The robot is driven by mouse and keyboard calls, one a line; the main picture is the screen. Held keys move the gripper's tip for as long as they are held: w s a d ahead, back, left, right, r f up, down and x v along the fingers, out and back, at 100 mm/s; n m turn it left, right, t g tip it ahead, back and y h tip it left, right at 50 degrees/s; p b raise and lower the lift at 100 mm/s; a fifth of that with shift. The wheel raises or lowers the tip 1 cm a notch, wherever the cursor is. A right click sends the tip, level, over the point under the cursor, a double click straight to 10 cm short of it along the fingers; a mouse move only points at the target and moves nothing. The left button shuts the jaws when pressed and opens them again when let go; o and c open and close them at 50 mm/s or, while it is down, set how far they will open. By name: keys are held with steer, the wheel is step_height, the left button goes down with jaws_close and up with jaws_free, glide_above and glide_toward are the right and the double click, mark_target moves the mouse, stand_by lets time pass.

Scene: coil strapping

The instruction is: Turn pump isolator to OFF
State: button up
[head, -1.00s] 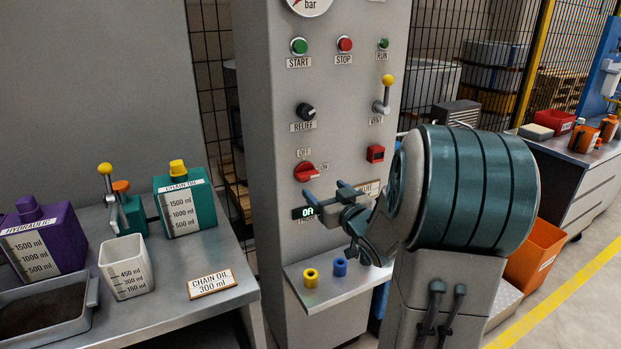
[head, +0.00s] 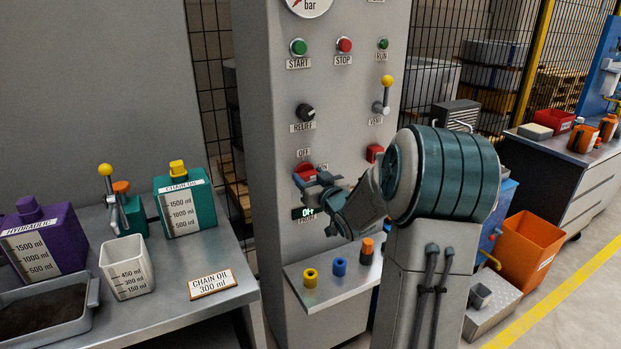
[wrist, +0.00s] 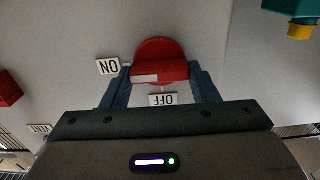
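The pump isolator is a red rotary knob (head: 304,173) on the grey panel, with an OFF label (head: 303,153) above it and an ON label to its right, partly hidden by my gripper. In the wrist view, which is upside down, the knob (wrist: 160,58) sits between my two blue fingers. Its white mark (wrist: 145,78) is on the side of the ON label (wrist: 107,66); the OFF label (wrist: 163,100) is nearer my palm. My gripper (wrist: 160,80) is open with a finger at each end of the knob's bar. I cannot tell whether they touch it.
The relief knob (head: 306,112) and yellow-tipped vent lever (head: 386,93) are above. A red square button (head: 374,153) is to the right. A lit display (head: 307,212) is below, over a shelf (head: 318,292) with coloured collars. A bench with oil containers stands left.

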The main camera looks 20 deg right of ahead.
steer(key=shift+f+n+b, duration=0.2)
steer(key=shift+n+b, duration=0.1)
steer(key=shift+b, duration=0.35)
steer(key=n+b, duration=0.1)
steer(key=b, duration=0.1)
steer(key=n+b, duration=0.1)
steer(key=b, duration=0.1)
steer(key=shift+a+f+n, duration=0.15)
steer(key=shift+n, duration=0.25)
steer(key=n+b, duration=0.5)
steer(key=b, duration=0.2)
steer(key=shift+n, duration=0.3)
steer(key=n+b, duration=0.5)
steer(key=shift+b, duration=0.3)
steer(key=shift+n+b, duration=1.4)
steer(key=shift+n, duration=0.5)
steer(key=o, duration=1)
steer(key=s+p, duration=0.1)
steer(key=s, duration=1.3)
steer(key=shift+d+p, duration=0.2)
steer(key=shift+p, duration=0.15)
